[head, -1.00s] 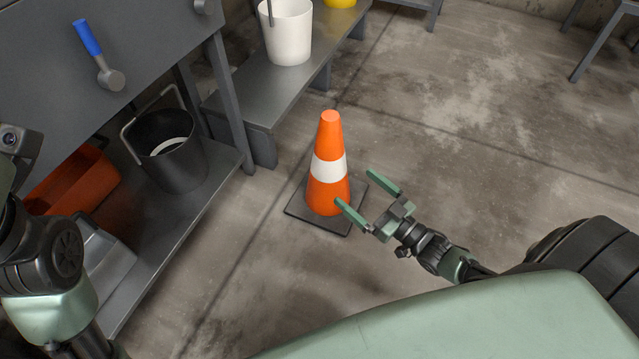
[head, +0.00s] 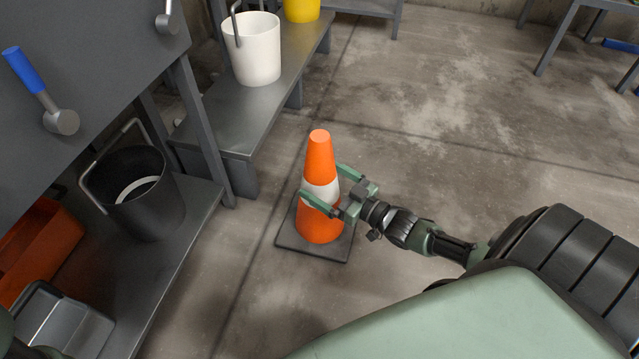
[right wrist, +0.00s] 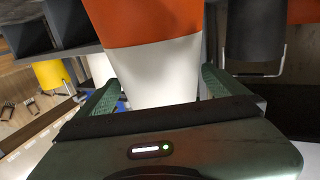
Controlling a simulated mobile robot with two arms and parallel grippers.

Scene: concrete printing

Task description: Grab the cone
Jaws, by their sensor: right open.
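The orange cone (head: 320,222) with a white band stands upright on its dark square base (head: 314,246) on the concrete floor. My right gripper (head: 326,188) is open at the height of the white band, with one finger on the near side of the cone and one on the far side. In the right wrist view the cone's white band (right wrist: 158,75) lies between the two green fingers (right wrist: 158,92). Whether the fingers touch the cone cannot be told. Only a small bit that may be my left arm shows at the lower left edge; my left gripper is not in view.
A grey bench (head: 232,128) with a white bucket (head: 254,50) and a yellow bucket (head: 301,8) stands behind the cone. A shelf on the left holds a black bucket (head: 150,215), an orange bin (head: 30,245) and a grey tray (head: 75,325).

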